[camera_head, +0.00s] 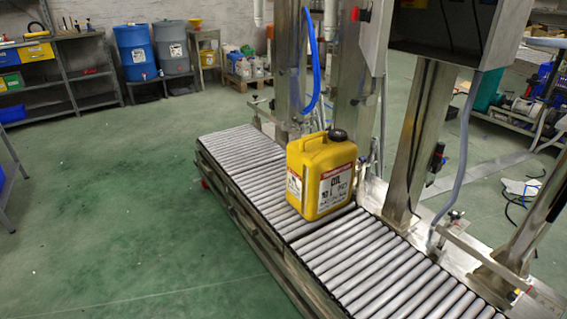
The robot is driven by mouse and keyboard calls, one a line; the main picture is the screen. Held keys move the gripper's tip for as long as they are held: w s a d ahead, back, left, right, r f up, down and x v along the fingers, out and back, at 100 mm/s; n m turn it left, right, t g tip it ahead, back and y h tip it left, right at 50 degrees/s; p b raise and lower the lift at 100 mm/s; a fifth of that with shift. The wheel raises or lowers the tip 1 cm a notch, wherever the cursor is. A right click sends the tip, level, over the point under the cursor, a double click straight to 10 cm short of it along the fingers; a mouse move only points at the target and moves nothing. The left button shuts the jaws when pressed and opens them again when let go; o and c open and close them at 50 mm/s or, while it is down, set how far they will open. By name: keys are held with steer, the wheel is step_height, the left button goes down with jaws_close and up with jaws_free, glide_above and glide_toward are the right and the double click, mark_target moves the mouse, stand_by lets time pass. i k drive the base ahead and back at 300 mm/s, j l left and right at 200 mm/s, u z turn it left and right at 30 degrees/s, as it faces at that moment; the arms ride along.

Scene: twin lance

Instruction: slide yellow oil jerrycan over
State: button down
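The yellow oil jerrycan (320,178) stands upright on the roller conveyor (358,262), about midway along its visible length. It has a black cap at the top right, a moulded handle on top, and a white and red label reading OIL on its front. Its base rests on the rollers, and nothing touches it from the left. My gripper is not in view.
Steel posts (412,140) and a metal cabinet line the conveyor's far side, with a blue hose (313,60) hanging behind the jerrycan. Rollers are bare on both sides of the jerrycan. The green floor (120,200) at left is clear. Blue and grey barrels (135,50) stand behind.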

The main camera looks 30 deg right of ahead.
mark_target(321, 165)
steer(key=i+z, duration=0.2)
steer(key=i, duration=0.25)
steer(key=i+j+z, duration=0.2)
steer(key=i, duration=0.25)
steer(key=i+j+z, duration=0.15)
steer(key=i, duration=0.25)
steer(key=i+j+z, duration=0.15)
steer(key=i+z, duration=0.25)
steer(key=i+j+z, duration=0.15)
steer(key=z, duration=0.25)
steer(key=i+j+z, duration=0.2)
steer(key=j+z, duration=0.2)
steer(key=i+j+z, duration=0.2)
steer(key=j+z, duration=0.2)
steer(key=i+j+z, duration=0.1)
steer(key=j+z, duration=0.7)
steer(key=j, duration=0.6)
